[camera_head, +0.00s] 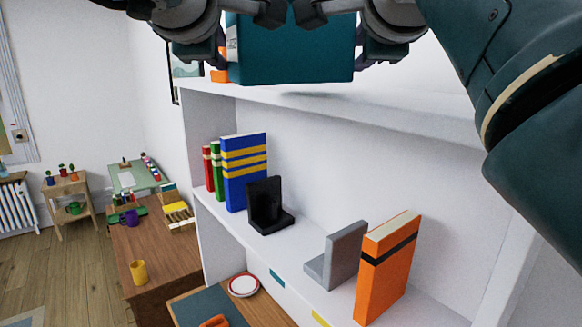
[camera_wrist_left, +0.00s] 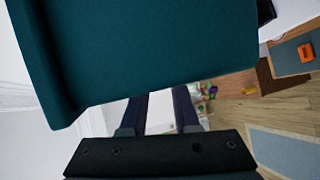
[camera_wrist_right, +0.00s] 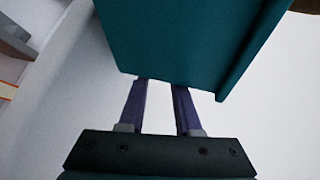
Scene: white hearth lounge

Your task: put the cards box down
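The cards box is the large teal box (camera_head: 295,52) at the top of the head view, between my two grippers and just above the white shelf unit's top board. My left gripper (camera_head: 222,50) is at its left side and my right gripper (camera_head: 362,50) at its right side, both closed on it. The box (camera_wrist_left: 150,50) fills the upper left wrist view and hides the purple fingertips. In the right wrist view the box (camera_wrist_right: 185,45) also covers the fingertips. A shadow lies on the board below the box; whether they touch is unclear.
The white top board (camera_head: 400,108) looks bare right of the box. A small orange thing (camera_head: 220,76) shows at the box's lower left. The shelf below holds several books (camera_head: 245,170), a black bookend (camera_head: 268,205), a grey bookend (camera_head: 340,255) and an orange book (camera_head: 385,268).

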